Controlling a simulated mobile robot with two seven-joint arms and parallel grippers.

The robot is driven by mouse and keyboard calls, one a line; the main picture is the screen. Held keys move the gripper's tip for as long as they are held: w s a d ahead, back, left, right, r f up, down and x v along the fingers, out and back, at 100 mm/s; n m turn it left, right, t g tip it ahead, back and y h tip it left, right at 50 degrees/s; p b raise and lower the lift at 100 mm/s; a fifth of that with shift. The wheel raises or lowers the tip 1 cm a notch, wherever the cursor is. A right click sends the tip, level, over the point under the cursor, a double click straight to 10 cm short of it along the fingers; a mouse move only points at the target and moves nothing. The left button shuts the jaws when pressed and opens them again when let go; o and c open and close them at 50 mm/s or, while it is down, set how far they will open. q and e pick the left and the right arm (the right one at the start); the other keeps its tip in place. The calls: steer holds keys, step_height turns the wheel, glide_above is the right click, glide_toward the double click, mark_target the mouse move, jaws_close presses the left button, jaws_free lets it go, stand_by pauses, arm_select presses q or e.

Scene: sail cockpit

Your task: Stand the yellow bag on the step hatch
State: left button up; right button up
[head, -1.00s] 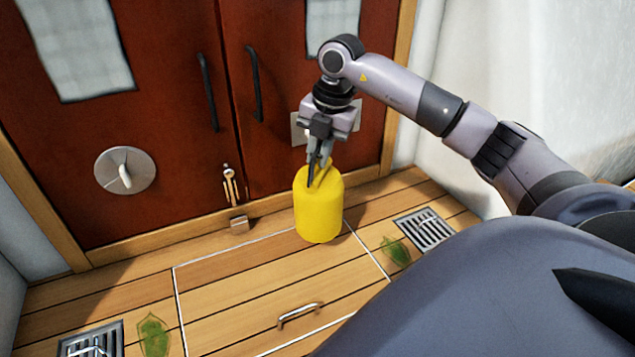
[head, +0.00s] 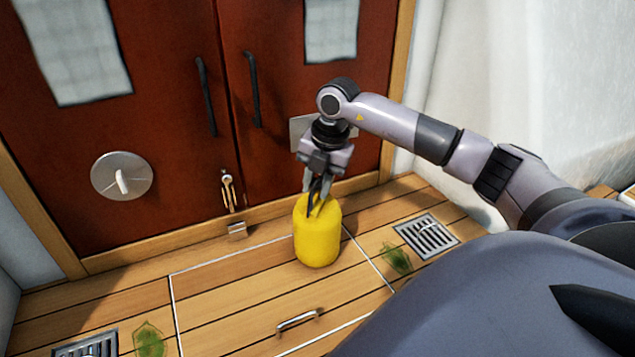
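The yellow bag (head: 318,238) is an upright, rounded cylinder in the middle of the head view. My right gripper (head: 314,207) comes down from above and is shut on the top of the bag. The step hatch (head: 235,295) is the plank panel outlined in white on the floor. The bag's base shows inside the outline, near the hatch's back right corner. I cannot tell whether the base touches the planks. My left gripper is not in view.
Red double doors (head: 180,150) stand behind the hatch. A metal handle (head: 298,320) lies on the hatch's front part. Drain grates (head: 428,236) and green weed patches (head: 397,258) flank the hatch. The hatch's left part is clear.

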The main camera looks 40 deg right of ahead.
steer(key=shift+o, duration=0.2)
steer(key=shift+r, duration=0.1)
step_height(320, 180, up, 12)
steer(key=s+d+p, duration=0.1)
steer(key=s+p, duration=0.1)
stand_by(0.3)
steer(key=shift+s, duration=0.1)
stand_by(0.4)
